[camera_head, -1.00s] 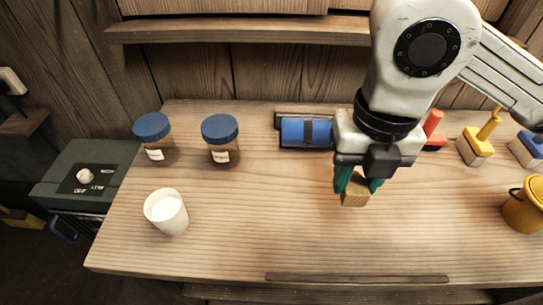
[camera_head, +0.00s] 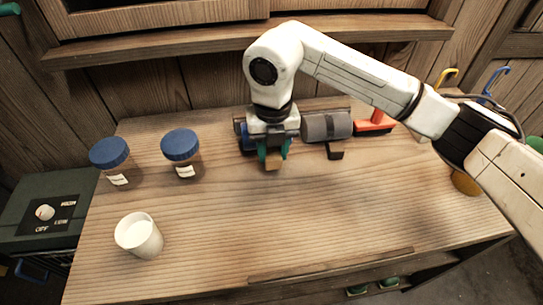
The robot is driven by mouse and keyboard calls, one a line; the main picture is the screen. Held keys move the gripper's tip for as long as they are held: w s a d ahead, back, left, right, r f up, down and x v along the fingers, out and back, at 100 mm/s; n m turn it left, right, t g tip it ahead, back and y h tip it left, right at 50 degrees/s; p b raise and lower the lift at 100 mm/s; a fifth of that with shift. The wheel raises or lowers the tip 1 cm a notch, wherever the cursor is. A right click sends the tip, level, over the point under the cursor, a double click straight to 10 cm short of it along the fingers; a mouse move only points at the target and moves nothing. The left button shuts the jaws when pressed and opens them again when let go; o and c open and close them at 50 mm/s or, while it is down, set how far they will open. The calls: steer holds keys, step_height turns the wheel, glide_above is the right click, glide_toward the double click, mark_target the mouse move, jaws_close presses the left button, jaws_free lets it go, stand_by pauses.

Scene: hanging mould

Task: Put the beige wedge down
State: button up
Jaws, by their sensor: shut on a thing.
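The beige wedge (camera_head: 272,163) is between the green fingertips of my gripper (camera_head: 272,153). My gripper is shut on it and points down over the back middle of the wooden worktop (camera_head: 300,225). Only the lower part of the wedge shows below the fingers. I cannot tell whether its underside touches the worktop.
A blue roller (camera_head: 243,133) is partly hidden behind my gripper, and a grey roller (camera_head: 327,126) stands to its right. A red-handled tool (camera_head: 375,125) lies further right. Two blue-lidded jars (camera_head: 182,153) and a white cup (camera_head: 139,236) stand left. The front middle is clear.

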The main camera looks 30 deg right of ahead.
mark_target(272, 152)
steer(key=shift+w+f, duration=0.15)
steer(key=shift+f, duration=0.1)
steer(key=shift+f+p, duration=0.4)
steer(key=shift+f, duration=1.2)
steer(key=shift+f, duration=0.1)
steer(key=o, duration=1)
step_height(272, 152, up, 12)
steer(key=shift+r+b, duration=0.15)
steer(key=shift+b, duration=0.55)
